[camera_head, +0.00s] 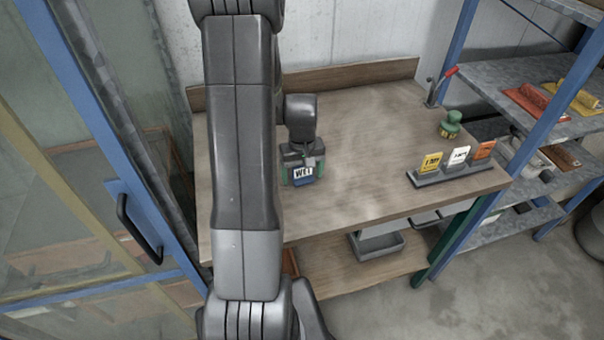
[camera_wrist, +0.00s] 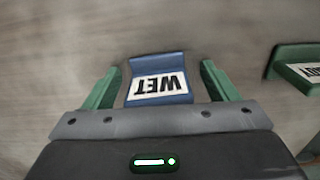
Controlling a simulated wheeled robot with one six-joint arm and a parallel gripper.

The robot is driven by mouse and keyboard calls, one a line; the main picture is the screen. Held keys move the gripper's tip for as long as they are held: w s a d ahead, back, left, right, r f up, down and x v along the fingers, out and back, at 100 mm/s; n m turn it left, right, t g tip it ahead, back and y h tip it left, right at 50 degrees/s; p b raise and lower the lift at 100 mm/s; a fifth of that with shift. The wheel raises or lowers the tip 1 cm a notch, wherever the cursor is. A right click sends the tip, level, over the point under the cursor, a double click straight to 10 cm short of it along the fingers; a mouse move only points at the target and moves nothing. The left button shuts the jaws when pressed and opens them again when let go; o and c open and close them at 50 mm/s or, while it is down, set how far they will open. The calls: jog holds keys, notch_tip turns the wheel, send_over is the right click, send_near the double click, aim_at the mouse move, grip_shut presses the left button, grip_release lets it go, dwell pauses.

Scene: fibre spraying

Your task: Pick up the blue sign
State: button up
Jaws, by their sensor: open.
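The blue sign (camera_head: 304,182), with a white label reading WET, shows on the wooden workbench at my gripper. In the wrist view the blue sign (camera_wrist: 160,64) sits between the two green fingers, its lettering upside down. My gripper (camera_wrist: 160,72) is open, with one finger on either side of the sign and a gap visible on both sides. In the head view my gripper (camera_head: 303,163) is low over the bench, and its body hides part of the sign. I cannot tell whether the sign touches the bench.
A grey rack (camera_head: 455,176) with yellow, white and orange signs stands at the bench's right front. A green-handled brush (camera_head: 450,123) is behind it. A green piece (camera_wrist: 296,64) with a white label lies right in the wrist view. The bench middle is clear. Shelving (camera_head: 525,78) stands right.

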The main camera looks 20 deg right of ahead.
jog(key=c, duration=1.1)
jog(key=shift+o, duration=0.2)
